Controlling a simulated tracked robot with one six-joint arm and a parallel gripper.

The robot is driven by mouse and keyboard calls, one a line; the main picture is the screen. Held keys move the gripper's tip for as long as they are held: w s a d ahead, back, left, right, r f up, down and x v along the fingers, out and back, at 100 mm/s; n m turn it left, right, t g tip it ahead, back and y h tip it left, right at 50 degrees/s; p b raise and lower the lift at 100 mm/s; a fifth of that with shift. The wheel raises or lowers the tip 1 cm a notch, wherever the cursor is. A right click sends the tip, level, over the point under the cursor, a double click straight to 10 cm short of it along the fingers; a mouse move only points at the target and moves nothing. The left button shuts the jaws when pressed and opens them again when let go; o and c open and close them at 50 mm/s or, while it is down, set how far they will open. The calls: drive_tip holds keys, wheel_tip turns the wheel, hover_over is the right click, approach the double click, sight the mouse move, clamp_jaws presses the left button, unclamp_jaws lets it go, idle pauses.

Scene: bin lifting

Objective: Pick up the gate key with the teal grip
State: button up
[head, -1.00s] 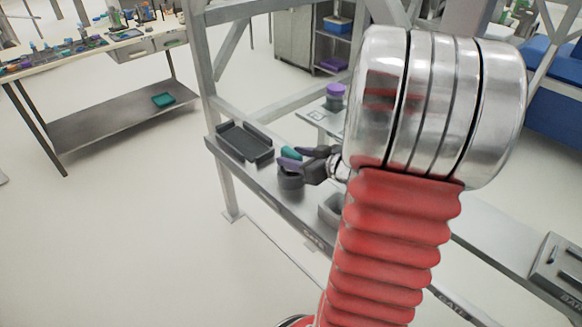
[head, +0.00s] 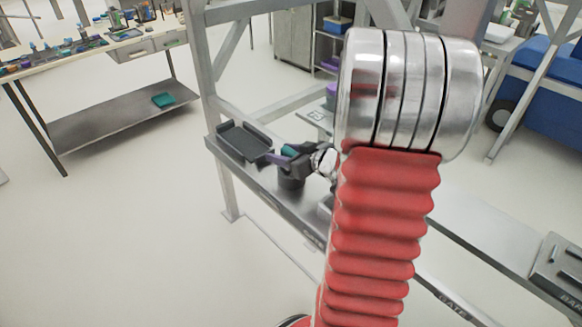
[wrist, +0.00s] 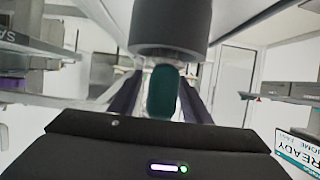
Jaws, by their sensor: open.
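The gate key's teal grip (head: 289,151) shows above a dark round holder (head: 291,180) on the metal shelf. In the wrist view, the teal grip (wrist: 162,93) is an upright rounded block below the holder (wrist: 171,25), so this view looks upside down. My gripper (head: 286,155) is open at the grip. In the wrist view its two dark purple fingers stand on either side of the grip, with gaps showing. I cannot tell how deep the grip sits between them. The key's lower part is hidden.
A dark shallow tray (head: 243,142) lies on the shelf (head: 268,196) just left of the holder. A metal post (head: 212,110) rises behind the tray. A grey box (head: 560,265) stands at the far right. My arm hides the middle of the shelf.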

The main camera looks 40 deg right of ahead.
drive_tip(key=shift+c, duration=0.2)
clamp_jaws()
drive_tip(key=shift+r, duration=0.1)
idle(0.4)
wheel_tip(320, 180, up, 10)
drive_tip(key=shift+f, duration=0.1)
idle(0.4)
idle(0.6)
drive_tip(key=shift+r, duration=3)
